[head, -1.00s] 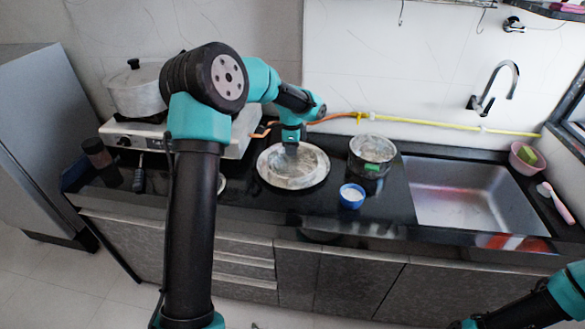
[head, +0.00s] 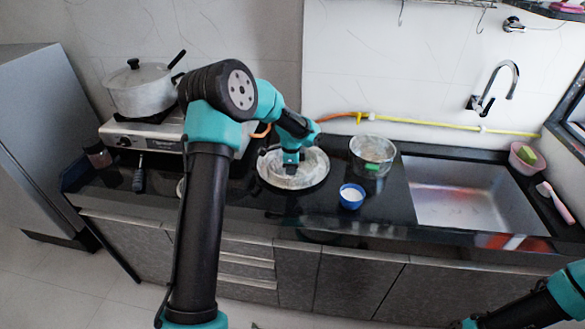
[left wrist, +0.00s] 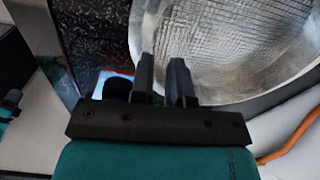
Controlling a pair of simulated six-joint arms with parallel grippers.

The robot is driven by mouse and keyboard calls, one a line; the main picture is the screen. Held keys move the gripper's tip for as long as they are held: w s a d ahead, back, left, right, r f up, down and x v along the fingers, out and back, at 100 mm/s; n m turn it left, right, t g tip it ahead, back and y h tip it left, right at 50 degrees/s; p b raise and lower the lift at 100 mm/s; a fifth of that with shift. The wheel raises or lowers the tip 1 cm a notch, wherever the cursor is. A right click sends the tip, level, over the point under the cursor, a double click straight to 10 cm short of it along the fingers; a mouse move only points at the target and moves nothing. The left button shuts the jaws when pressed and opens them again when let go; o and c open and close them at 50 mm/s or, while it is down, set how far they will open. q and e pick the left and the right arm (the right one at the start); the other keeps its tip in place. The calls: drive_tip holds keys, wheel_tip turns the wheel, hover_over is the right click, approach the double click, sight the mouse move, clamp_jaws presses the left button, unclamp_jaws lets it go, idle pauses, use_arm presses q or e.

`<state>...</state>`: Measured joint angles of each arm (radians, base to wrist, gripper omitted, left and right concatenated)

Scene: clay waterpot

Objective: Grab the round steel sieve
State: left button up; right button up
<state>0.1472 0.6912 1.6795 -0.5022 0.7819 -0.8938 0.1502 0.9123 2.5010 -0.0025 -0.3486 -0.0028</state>
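The round steel sieve (head: 272,172) lies on the black counter, between the stove and a steel pot. In the left wrist view its wide grey mesh bowl and rim (left wrist: 225,45) fill the upper right. My left gripper (head: 290,168) is low over the sieve, pointing down. In the left wrist view its two dark fingers (left wrist: 162,68) have a narrow gap between them and overlap the sieve's near-left edge. I cannot see whether they touch the rim, and no grip on it shows.
A steel pot (head: 372,154) and a small blue bowl (head: 351,196) stand right of the sieve. The sink (head: 465,195) is farther right. A lidded pot (head: 140,92) sits on the stove (head: 135,138) at left. An orange hose (head: 325,120) runs along the wall behind.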

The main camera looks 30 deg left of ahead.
sight(291, 178)
use_arm(q)
drive_tip(key=f, duration=0.5)
drive_tip(key=shift+s, duration=0.2)
drive_tip(key=shift+r, duration=0.1)
clamp_jaws()
